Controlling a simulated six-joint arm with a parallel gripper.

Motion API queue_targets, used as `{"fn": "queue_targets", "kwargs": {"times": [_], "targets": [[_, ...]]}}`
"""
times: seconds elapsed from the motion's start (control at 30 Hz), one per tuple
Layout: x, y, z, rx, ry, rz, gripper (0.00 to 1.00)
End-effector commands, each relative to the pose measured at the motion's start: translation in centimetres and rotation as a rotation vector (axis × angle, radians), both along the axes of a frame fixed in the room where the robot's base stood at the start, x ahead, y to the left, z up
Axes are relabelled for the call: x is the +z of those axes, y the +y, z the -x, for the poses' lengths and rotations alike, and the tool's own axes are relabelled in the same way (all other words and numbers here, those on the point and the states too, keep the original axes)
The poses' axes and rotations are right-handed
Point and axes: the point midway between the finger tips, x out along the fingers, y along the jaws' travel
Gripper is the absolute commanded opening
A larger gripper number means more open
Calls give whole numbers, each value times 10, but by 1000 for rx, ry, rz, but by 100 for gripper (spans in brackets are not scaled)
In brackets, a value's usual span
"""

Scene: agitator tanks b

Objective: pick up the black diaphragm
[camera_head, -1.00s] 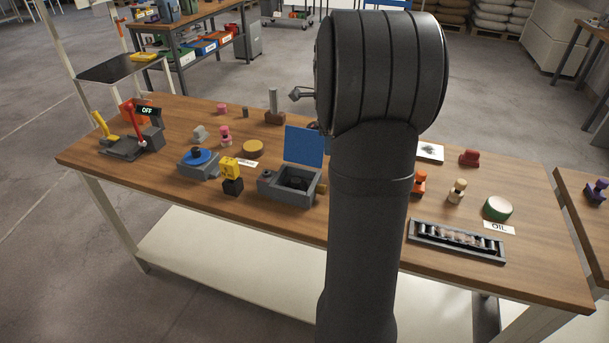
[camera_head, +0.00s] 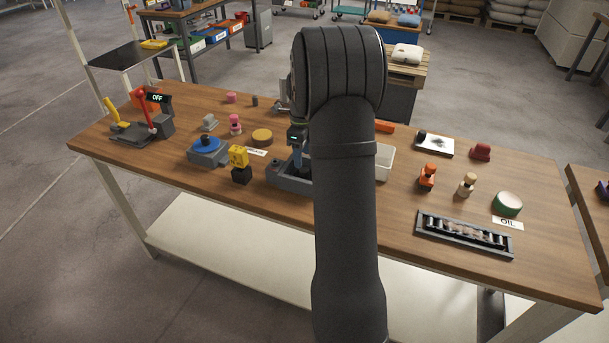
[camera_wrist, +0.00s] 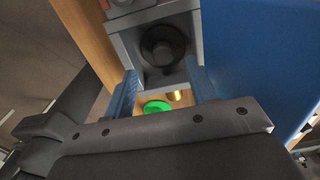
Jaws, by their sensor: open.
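The black diaphragm (camera_wrist: 163,45) looks like a dark round disc with a raised centre. In the wrist view it lies inside a grey open box (camera_wrist: 121,42). In the head view the box (camera_head: 283,182) is partly behind my arm, and the diaphragm is hidden there. The box's blue lid (camera_wrist: 255,60) stands open at the right of the wrist view. My gripper (camera_wrist: 161,72) is open, its two blue fingers apart and empty. It points down over the box in the head view (camera_head: 298,158); the diaphragm shows beyond the fingertips, apart from them.
A green round part (camera_wrist: 157,106) and a brass piece (camera_wrist: 175,96) show between the fingers in the wrist view. A roller tray (camera_head: 465,234) lies at the right.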

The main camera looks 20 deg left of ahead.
Motion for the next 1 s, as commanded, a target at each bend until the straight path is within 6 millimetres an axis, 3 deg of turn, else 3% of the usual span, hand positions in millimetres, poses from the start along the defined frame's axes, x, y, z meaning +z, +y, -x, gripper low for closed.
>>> {"fn": "queue_targets", "kwargs": {"times": [0.17, 0.5, 0.77, 0.83, 1.0], "targets": [[-11, -1, 0, 0, 1, 1, 52], [-55, -5, -3, 1, 2, 0, 52], [-59, -5, -3, 1, -1, -1, 52], [-59, -5, -3, 1, 0, -1, 44], [-59, -5, -3, 1, 0, -1, 11]]}}
